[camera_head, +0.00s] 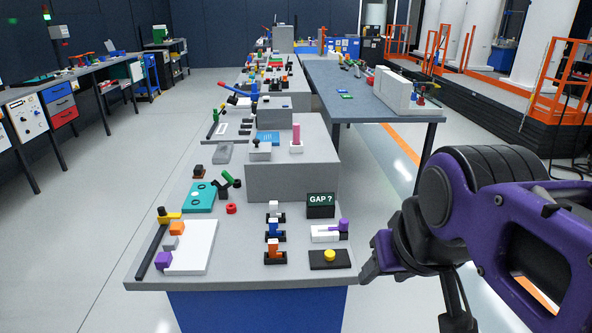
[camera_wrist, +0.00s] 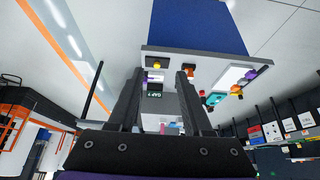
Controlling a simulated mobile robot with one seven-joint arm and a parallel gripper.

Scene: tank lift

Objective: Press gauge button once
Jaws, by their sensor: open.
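A yellow round button (camera_head: 329,256) sits on a flat dark base at the near right corner of the grey bench. A black display reading "GAP ?" (camera_head: 320,205) stands behind it. My gripper (camera_head: 370,268) is beside the bench's right edge, to the right of the button and apart from it. In the wrist view, which looks upside down, my gripper's two fingers (camera_wrist: 160,73) are spread with nothing held between them. The yellow button (camera_wrist: 156,65) shows beyond the gap between the fingertips, and the display (camera_wrist: 155,94) shows there too.
A white block with a purple knob (camera_head: 327,233) stands just behind the button. A row of small clamps (camera_head: 274,236) lies left of it. A large grey box (camera_head: 292,170) rises farther back. A white plate (camera_head: 190,248) with coloured blocks lies at left.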

